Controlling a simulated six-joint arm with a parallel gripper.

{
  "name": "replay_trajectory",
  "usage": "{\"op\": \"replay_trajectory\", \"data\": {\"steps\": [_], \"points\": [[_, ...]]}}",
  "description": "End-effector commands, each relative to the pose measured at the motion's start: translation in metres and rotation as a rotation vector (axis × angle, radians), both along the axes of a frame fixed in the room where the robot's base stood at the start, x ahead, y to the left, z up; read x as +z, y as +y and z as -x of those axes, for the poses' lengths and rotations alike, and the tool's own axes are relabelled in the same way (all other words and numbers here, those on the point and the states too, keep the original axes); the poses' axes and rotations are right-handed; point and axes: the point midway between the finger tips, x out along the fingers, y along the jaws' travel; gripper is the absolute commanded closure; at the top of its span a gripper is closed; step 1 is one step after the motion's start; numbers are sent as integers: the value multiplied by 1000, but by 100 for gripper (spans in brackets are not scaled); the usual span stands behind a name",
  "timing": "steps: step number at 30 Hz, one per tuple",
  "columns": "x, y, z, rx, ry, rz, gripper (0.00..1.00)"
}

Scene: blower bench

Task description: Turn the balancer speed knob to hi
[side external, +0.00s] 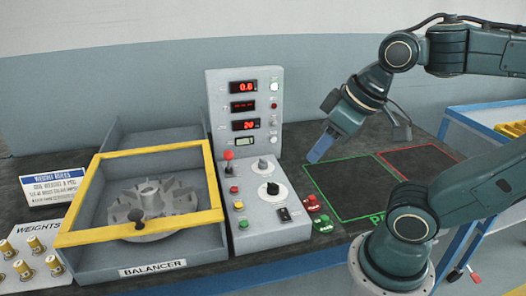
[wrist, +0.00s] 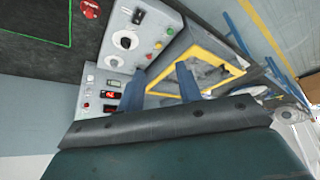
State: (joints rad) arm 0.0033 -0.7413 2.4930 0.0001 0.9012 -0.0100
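The balancer's control panel (side external: 250,225) carries a large black knob (side external: 272,188) on a round white dial and a smaller knob (side external: 263,164) above it. I cannot read their labels, so I cannot tell which is the speed knob or where it points. The wrist view shows the large knob (wrist: 126,42) and the smaller one (wrist: 114,61), both uncovered. My gripper (side external: 316,155) is in the air to the right of the panel, apart from the knobs. In the wrist view, the blue fingers of my gripper (wrist: 160,88) stand apart with nothing held between them.
A display tower (side external: 217,110) with red readouts rises behind the panel. The balancer's yellow-framed cover (side external: 75,239) is down over a finned rotor (side external: 165,204). A black rocker switch (side external: 284,214) and a red button (side external: 312,199) are nearby. The green-outlined area (side external: 345,190) is bare.

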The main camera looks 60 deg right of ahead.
Motion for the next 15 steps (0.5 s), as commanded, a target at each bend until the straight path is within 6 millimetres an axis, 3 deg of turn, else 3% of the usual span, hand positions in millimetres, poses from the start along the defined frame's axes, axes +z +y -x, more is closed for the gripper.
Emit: {"op": "replay_trajectory", "data": {"steps": [2,8,15], "points": [[2,-1,-4,6,8,6,49],[10,-9,-24,51,46,45,49],[19,-27,-66,143,119,109,49]]}}
